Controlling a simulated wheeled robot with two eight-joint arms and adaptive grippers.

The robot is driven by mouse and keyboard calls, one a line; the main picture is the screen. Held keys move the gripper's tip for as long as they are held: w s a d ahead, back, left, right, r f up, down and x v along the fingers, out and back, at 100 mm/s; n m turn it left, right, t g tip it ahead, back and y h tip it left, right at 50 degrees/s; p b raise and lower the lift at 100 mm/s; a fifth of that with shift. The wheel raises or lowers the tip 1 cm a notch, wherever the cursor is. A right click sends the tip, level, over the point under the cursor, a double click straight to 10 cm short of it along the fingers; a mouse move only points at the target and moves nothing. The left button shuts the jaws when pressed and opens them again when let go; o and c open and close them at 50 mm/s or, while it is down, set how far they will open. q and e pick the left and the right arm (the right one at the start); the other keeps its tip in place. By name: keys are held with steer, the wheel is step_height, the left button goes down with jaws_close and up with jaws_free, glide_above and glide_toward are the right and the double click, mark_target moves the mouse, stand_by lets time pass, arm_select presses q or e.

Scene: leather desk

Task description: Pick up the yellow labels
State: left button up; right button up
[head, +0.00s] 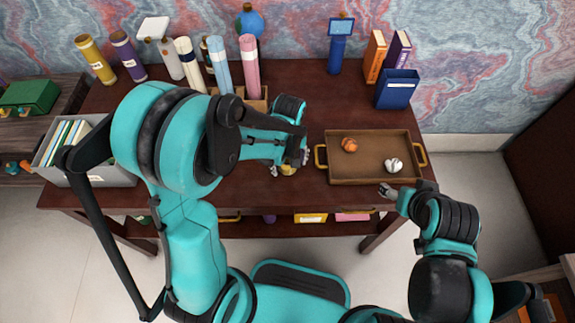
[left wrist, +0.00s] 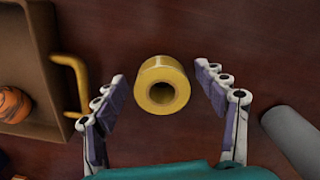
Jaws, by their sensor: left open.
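The yellow labels (left wrist: 148,72) are a short yellow roll with a round hole, on the dark desk. In the left wrist view they lie between the two fingers of my open left gripper (left wrist: 161,78), with a gap on each side. In the head view the yellow labels (head: 288,171) show only partly beneath my left gripper (head: 291,162), near the desk's front edge. My right gripper (head: 386,190) is by the front edge of the brown tray; its fingers are too small to judge.
The brown tray (head: 372,179) with yellow handles holds an orange ball (head: 349,145) and a white ball (head: 394,165). A grey cylinder (left wrist: 293,140) lies right of my left fingers in the wrist view. Rolled tubes (head: 220,68) stand behind my left arm. A blue box (head: 397,90) stands at the back.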

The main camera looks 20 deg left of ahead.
arm_select(q)
steer(key=shift+r, duration=0.1)
steer(key=c, duration=1.4)
steer(key=shift+o, duration=0.2)
steer(key=shift+r, duration=0.1)
